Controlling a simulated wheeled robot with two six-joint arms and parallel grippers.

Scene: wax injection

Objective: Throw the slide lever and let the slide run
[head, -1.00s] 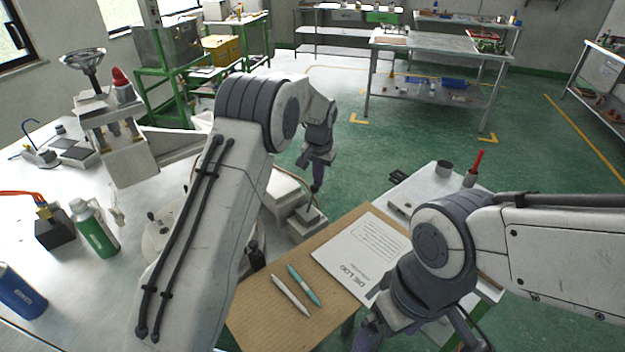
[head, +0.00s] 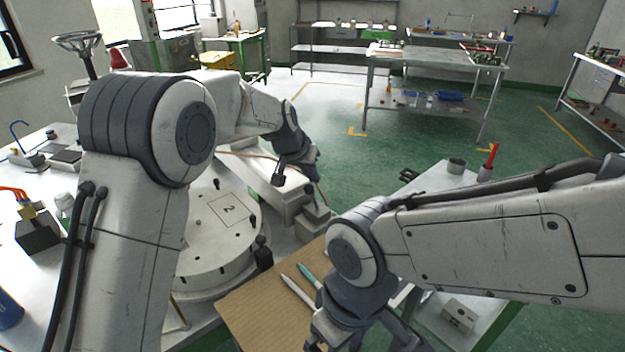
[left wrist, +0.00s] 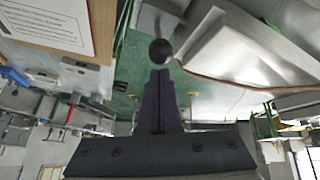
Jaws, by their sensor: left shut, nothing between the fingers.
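My left gripper (head: 314,174) is over the far end of the pale slide housing (head: 268,188). In the left wrist view its fingers (left wrist: 161,74) are closed together and empty. A round black knob (left wrist: 160,51), apparently the lever's, shows right at the fingertips; I cannot tell whether they touch. In the head view a thin reddish rod (head: 323,195) stands below the gripper, its top hidden. The housing also shows in the left wrist view (left wrist: 250,65). My right gripper (head: 335,335) is low in the head view, its fingertips cut off.
A round plate marked 2 (head: 218,235) lies beside the slide housing. A brown board (head: 250,312) with two pens is in front, near my right arm. A metal side table (head: 435,185) stands to the right.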

